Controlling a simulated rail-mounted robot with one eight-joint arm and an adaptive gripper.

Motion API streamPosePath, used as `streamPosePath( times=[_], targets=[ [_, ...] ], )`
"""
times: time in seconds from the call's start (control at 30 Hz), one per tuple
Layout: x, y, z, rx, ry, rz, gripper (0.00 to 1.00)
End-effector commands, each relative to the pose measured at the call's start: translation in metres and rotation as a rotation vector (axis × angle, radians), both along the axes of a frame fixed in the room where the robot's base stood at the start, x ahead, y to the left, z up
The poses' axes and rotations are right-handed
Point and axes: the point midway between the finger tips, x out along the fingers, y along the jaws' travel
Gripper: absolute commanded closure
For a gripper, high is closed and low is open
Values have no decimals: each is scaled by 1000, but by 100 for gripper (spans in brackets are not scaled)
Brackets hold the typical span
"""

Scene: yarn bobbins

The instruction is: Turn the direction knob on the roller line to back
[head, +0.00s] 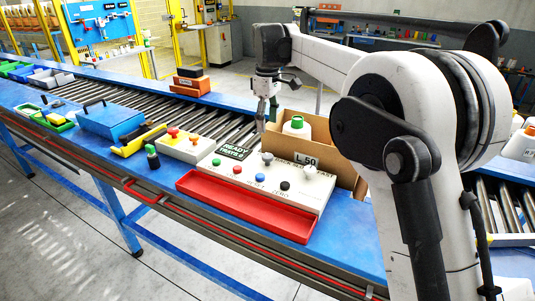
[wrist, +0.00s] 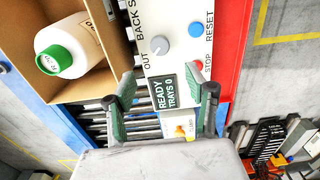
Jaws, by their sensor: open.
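The roller-line control panel (head: 296,186) is a white box on the blue bench. A grey round knob (head: 267,158) sits near its black READY TRAYS 0 display (head: 233,150). In the wrist view the knob (wrist: 160,45) lies beside the words OUT and BACK; I cannot tell which one it points to. A second grey knob (head: 309,171) stands farther right. My gripper (head: 267,116) is open, pointing down above the rear of the panel. In the wrist view its fingers (wrist: 168,90) are apart, with the display between them in the picture and the knob ahead of the tips.
A cardboard box (head: 345,163) holding a green-capped white bottle (head: 297,126) stands close behind the panel. A red tray (head: 245,207) lies in front. Green, red, blue and black buttons line the panel. Another control box (head: 187,146) with a red button stands left.

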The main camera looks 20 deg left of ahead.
Motion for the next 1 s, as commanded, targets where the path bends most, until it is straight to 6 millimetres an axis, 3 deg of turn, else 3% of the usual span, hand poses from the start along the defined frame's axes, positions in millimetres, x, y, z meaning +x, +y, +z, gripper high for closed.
streamPosePath(
  times=[0.6,0.8,1.0],
  targets=[
    [0,-1,-105,1,-1,-2,50],
    [0,-1,-121,1,-1,-2,50],
    [0,-1,-124,1,-1,-2,50]
  ],
)
